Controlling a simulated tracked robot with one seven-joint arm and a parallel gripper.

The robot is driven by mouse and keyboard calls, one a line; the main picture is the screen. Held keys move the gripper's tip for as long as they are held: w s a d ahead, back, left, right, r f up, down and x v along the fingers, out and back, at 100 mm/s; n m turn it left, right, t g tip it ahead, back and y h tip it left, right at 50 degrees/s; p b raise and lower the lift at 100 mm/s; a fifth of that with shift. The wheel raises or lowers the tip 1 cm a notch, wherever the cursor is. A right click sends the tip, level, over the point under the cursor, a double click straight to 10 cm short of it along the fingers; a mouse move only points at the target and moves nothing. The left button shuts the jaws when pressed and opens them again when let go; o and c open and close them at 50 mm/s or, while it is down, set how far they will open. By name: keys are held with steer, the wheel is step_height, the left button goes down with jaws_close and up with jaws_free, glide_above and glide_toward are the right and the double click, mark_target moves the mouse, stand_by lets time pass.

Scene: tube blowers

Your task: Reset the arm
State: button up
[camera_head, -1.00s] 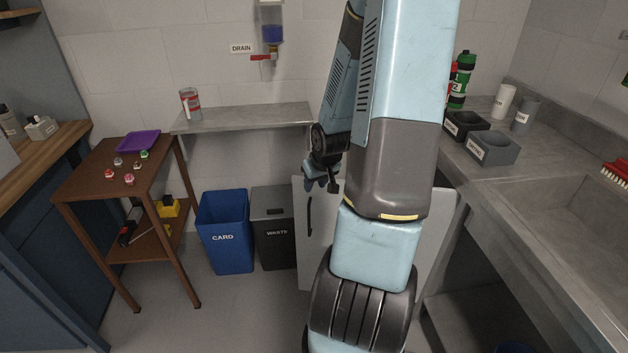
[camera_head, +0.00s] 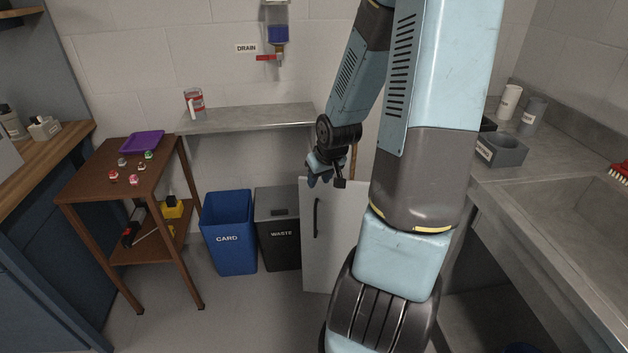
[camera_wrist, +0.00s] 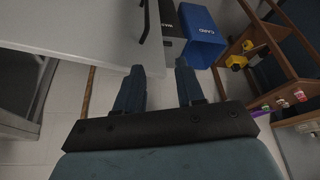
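My gripper (camera_head: 321,180) hangs at the end of the bent arm in the head view, in front of the white cabinet door (camera_head: 335,240) and below the level of the grey shelf (camera_head: 250,118). In the wrist view my gripper (camera_wrist: 160,75) shows two dark blue fingers spread apart with nothing between them. It is open and empty. Floor shows between and beyond the fingers. My upper arm links cover much of the middle right of the head view.
A blue CARD bin (camera_head: 228,235) and a dark WASTE bin (camera_head: 280,232) stand under the shelf. A brown trolley (camera_head: 105,175) with a purple tray (camera_head: 142,142) is at left. A stone sink counter (camera_head: 560,190) with grey holders (camera_head: 501,150) is at right. The floor in front of the bins is clear.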

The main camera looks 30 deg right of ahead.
steer(key=shift+s+r, duration=0.1)
steer(key=s+a+r+h, duration=0.1)
steer(key=s+a+r, duration=0.3)
steer(key=r, duration=0.5)
steer(key=s+a+r+h, duration=0.1)
steer(key=s+a+r, duration=0.25)
steer(key=r, duration=0.55)
steer(key=s+a+r+y, duration=0.1)
steer(key=s+a+r, duration=0.1)
steer(key=s+r, duration=0.2)
steer(key=s+a+r+t+y, duration=0.1)
steer(key=s+a+r, duration=0.2)
steer(key=s+r, duration=0.2)
steer(key=s, duration=0.2)
steer(key=shift+s+a+r, duration=0.25)
steer(key=shift+s+a, duration=0.05)
stand_by(0.5)
